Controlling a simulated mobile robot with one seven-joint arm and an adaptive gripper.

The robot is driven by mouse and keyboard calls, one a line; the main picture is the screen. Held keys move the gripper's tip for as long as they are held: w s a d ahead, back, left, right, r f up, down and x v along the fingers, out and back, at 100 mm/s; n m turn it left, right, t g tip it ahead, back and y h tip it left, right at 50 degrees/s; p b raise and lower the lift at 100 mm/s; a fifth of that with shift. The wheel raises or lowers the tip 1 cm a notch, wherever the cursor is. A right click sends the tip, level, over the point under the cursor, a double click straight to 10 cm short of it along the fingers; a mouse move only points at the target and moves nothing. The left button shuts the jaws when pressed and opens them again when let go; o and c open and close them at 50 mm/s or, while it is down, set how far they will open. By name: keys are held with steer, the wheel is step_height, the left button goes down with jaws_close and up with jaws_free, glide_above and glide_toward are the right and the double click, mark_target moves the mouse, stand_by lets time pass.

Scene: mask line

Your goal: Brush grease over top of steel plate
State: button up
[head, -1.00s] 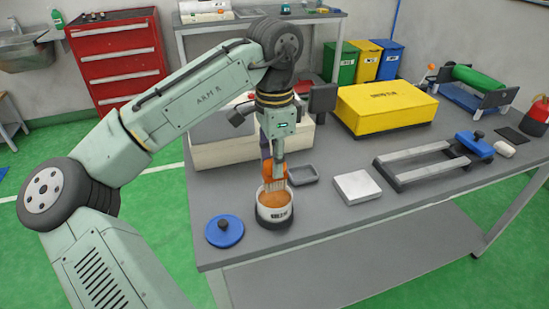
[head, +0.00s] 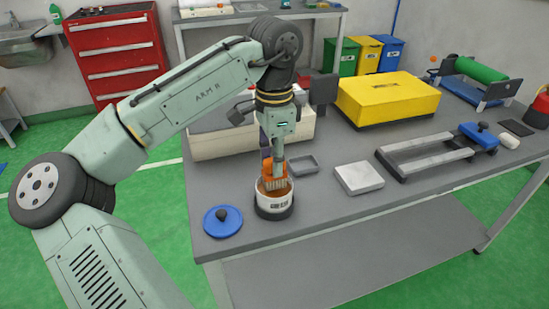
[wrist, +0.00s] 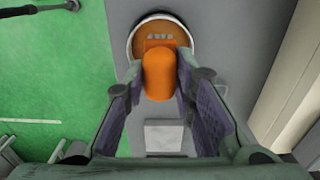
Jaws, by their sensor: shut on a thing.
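My gripper (head: 278,160) points down and is shut on the orange handle (wrist: 160,75) of a brush (head: 276,183). The brush hangs upright with its pale bristles in the mouth of the grease pot (head: 274,206). The pot is white with a dark base and has orange-brown grease inside; its rim (wrist: 131,40) shows in the wrist view. How deep the bristle tips reach is hard to tell. The steel plate (head: 359,178), a pale grey square, lies flat on the bench to the right of the pot. Its top looks bare.
A blue lid (head: 223,221) lies left of the pot near the bench's edge. A small grey tray (head: 303,165) lies behind it. A grey frame with a blue clamp (head: 430,155), a yellow box (head: 388,100) and a pale machine (head: 220,143) also stand on the bench.

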steer(key=shift+f, duration=0.6)
stand_by(2.1)
steer(key=shift+r, duration=0.1)
step_height(320, 180, up, 5)
steer(key=p, duration=0.5)
steer(key=shift+f, duration=0.2)
steer(key=shift+r+p, duration=0.4)
steer(key=shift+r, duration=0.75)
